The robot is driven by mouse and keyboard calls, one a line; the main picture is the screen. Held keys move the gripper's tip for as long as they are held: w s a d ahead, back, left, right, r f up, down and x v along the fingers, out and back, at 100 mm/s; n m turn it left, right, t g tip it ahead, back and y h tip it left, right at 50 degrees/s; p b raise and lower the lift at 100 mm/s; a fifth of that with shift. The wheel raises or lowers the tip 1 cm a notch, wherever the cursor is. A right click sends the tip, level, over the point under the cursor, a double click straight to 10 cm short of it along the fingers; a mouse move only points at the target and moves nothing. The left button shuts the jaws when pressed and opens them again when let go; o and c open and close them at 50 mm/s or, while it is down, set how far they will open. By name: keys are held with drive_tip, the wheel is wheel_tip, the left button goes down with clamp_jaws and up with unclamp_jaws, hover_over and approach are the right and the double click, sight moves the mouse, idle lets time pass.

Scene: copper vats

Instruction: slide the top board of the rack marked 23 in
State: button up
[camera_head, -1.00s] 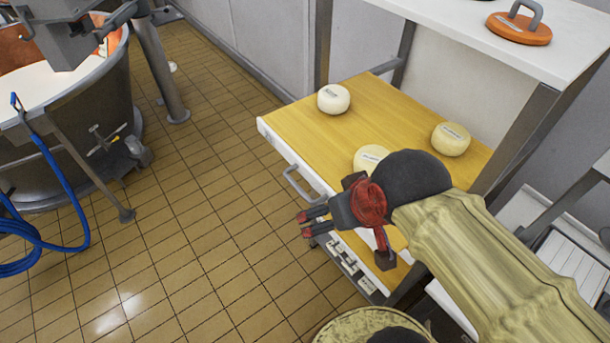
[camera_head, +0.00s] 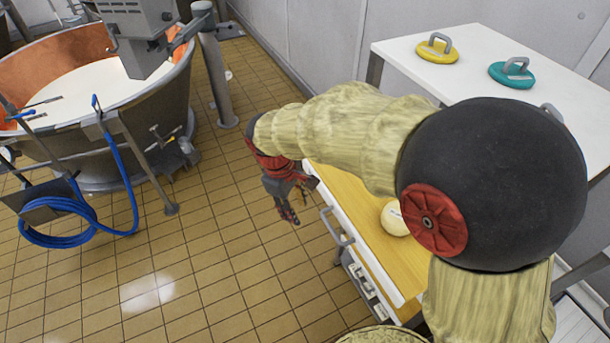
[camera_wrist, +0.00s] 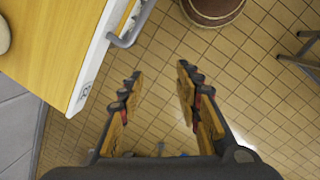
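The top board (camera_head: 402,265) of the rack is a yellow wooden board with a white front edge and a grey bar handle (camera_head: 337,226). It sticks out from under the white top (camera_head: 393,48), and my arm hides much of it. In the wrist view the board (camera_wrist: 52,40) and its handle (camera_wrist: 128,38) are at the upper left. A pale cheese wheel (camera_head: 395,219) lies on the board. My gripper (camera_head: 292,219) is in front of the board's edge, left of the handle and apart from it. In the wrist view my gripper (camera_wrist: 160,92) is open and empty.
Yellow (camera_head: 434,49) and teal (camera_head: 511,74) handled discs lie on the white top. A copper vat (camera_head: 150,105) with a blue hose (camera_head: 118,190) stands at the left. The tiled floor (camera_head: 225,255) between vat and rack is clear. A round brown container (camera_wrist: 212,8) shows in the wrist view.

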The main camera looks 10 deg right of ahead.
drive_tip(key=w+a+n, duration=0.1)
drive_tip(key=w+n, duration=0.1)
drive_tip(key=w+a+f+n+h+p, duration=0.1)
drive_tip(key=w, duration=0.1)
drive_tip(key=w+a+f+n, duration=0.1)
drive_tip(key=w+n, duration=0.1)
drive_tip(key=w, duration=0.1)
drive_tip(key=shift+f+n+p, duration=0.1)
drive_tip(key=shift+n+p, duration=0.2)
drive_tip(key=c, duration=0.4)
drive_tip(key=w+n, duration=0.1)
drive_tip(key=w+r+n, duration=0.1)
drive_tip(key=w, duration=0.1)
drive_tip(key=w+r+n+t, duration=0.1)
drive_tip(key=n, duration=0.1)
drive_tip(key=shift+w+r+h, duration=0.15)
drive_tip(key=shift+w+h, duration=0.2)
drive_tip(key=shift+h, duration=0.05)
drive_tip(key=c, duration=0.3)
drive_tip(key=shift+s+d+n, duration=0.15)
drive_tip(key=shift+d+n, duration=0.1)
drive_tip(key=shift+n, duration=0.15)
clamp_jaws()
drive_tip(key=w+d+f+p, duration=0.1)
drive_tip(key=w+d+f, duration=0.1)
drive_tip(key=d+f, duration=0.5)
wheel_tip(320, 180, down, 2)
drive_tip(key=shift+d+f+n, duration=0.1)
drive_tip(key=shift+d+n, duration=0.05)
drive_tip(key=shift+n, duration=0.25)
